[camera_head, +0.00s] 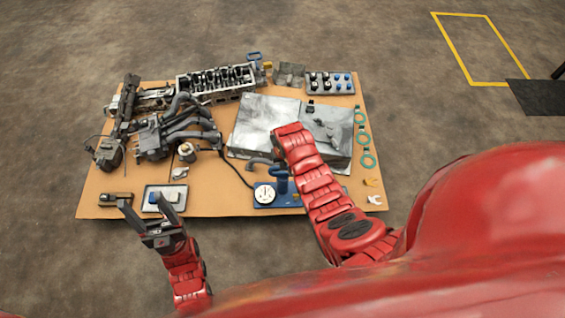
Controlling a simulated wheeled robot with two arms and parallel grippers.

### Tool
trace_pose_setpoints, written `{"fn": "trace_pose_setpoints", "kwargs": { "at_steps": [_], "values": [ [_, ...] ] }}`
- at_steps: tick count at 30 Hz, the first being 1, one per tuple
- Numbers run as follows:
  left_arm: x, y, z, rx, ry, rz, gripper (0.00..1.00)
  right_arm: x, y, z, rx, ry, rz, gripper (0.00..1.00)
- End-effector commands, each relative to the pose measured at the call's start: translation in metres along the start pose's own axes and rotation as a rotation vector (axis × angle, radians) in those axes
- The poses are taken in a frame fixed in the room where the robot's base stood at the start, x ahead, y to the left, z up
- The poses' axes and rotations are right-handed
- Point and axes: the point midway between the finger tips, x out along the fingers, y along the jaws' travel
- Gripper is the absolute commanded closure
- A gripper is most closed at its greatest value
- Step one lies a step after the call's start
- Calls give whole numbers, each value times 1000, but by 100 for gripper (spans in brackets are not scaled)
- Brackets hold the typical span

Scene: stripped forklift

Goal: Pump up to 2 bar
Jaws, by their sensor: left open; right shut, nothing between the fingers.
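A hand pump on a blue base (287,201) stands at the front of the board, with a blue upright part (283,184) partly behind my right arm. A round white gauge (264,195) sits at its left; its needle is too small to read. A thin black hose (234,171) runs from the gauge area up left towards the engine parts. My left gripper (148,203) is open and empty at the board's front left, fingers over or near a small tray. My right arm reaches over the pump from the right; its gripper is hidden behind the red arm links.
The brown board (225,205) carries a manifold (190,130), a cylinder head (215,82), a grey metal sheet (262,118), a small tray (178,196), a blue parts tray (330,84) and green rings (365,137). Bare board lies between the small tray and the gauge.

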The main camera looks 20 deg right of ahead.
Motion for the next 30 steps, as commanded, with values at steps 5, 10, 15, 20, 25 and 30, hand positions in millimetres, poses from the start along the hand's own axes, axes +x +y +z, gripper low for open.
{"fn": "trace_pose_setpoints", "kwargs": {
  "at_steps": [5, 10, 15, 20, 25, 30],
  "values": [
    [31, -2, -5, 0, 1, 0, 38, -15, 0, 25, -1, -13, -1, 100],
    [29, -2, -5, 0, 0, 0, 38, -10, 0, 30, 0, -11, -1, 100],
    [29, -1, -5, 0, 1, 0, 38, -11, 0, 29, 0, -9, -1, 100],
    [31, -2, -5, 0, 0, 0, 38, -19, 0, 29, 1, -8, -1, 100],
    [34, -2, -6, 0, 0, 0, 38, -45, 0, 28, 1, -4, -1, 100],
    [37, -2, -6, 0, 0, 0, 38, -81, 0, 26, 0, -2, -2, 100]
  ]
}}
